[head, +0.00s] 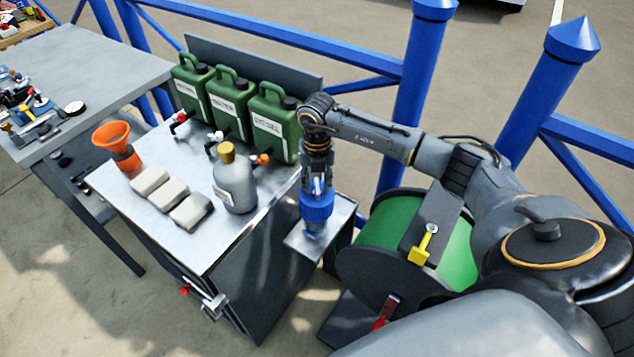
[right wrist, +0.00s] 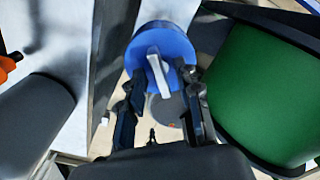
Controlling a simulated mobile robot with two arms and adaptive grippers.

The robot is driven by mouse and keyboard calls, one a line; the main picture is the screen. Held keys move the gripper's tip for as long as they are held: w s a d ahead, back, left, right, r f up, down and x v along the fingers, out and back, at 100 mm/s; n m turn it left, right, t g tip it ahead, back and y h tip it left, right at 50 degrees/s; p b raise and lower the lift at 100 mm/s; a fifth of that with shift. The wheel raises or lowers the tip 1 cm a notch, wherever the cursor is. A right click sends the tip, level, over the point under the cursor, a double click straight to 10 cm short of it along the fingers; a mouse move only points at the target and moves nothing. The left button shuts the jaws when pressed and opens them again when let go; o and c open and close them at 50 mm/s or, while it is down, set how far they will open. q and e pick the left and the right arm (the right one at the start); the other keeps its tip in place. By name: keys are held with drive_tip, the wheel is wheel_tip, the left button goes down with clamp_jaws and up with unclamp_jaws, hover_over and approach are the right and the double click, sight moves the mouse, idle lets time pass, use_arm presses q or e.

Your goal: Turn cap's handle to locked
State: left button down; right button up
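The blue cap (head: 316,207) sits on a post at the right side of the metal cabinet. It also shows in the right wrist view (right wrist: 176,48), with its pale grey handle (right wrist: 158,74) across its face. My right gripper (head: 317,182) points down just above the cap. In the right wrist view its two dark fingers (right wrist: 162,98) are spread, one on each side of the handle, with gaps visible. Whether a finger touches the cap's rim, I cannot tell. Any lock marking on the cap is not readable. My left gripper is not in view.
A grey bottle (head: 235,185) with a yellow cap and green jerrycans (head: 270,120) stand on the metal cabinet top, left of my right arm. A green hose reel (head: 385,222) stands close on the right. Blue railing (head: 410,90) runs behind.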

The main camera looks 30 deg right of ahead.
drive_tip(key=shift+r, duration=0.1)
wheel_tip(320, 180, up, 12)
idle(0.5)
idle(0.5)
